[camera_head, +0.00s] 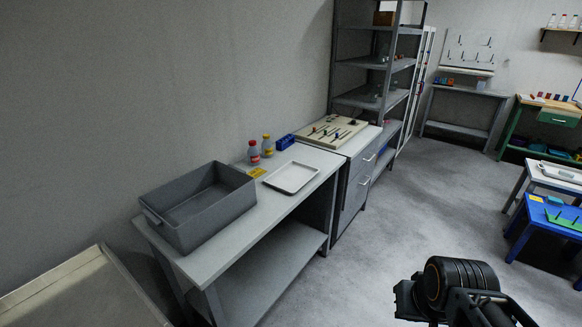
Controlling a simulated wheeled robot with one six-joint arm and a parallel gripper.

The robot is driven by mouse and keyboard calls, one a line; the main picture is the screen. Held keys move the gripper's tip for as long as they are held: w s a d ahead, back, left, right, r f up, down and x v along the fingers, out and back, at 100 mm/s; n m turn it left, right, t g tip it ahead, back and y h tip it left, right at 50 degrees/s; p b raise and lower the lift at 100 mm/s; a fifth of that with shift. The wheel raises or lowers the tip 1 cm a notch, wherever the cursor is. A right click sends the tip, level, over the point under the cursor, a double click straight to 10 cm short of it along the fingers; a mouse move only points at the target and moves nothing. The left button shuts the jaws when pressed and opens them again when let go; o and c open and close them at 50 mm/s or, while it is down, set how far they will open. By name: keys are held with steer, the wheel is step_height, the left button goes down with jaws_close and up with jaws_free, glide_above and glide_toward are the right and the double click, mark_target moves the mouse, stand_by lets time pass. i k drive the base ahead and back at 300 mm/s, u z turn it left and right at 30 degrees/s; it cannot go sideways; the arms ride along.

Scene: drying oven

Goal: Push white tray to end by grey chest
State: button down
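The white tray (291,177) is a shallow, rectangular tray lying flat on the grey workbench (240,222). It sits near the bench's far right part, close to the front edge, and looks empty. A grey drawer chest (358,181) with handles stands against the far end of the bench. A strip of bare bench top lies between the tray and the chest. Dark parts of my arm show at the bottom right, well away from the bench and touching nothing there. I cannot make out the fingertips of my gripper.
A large grey open bin (207,215) stands on the near bench end. A board with tools (331,131) lies on the chest. The floor (400,215) before the bench is clear.

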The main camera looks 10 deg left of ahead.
mark_target(290, 178)
steer(key=i, duration=2.25)
steer(key=u, duration=3.95)
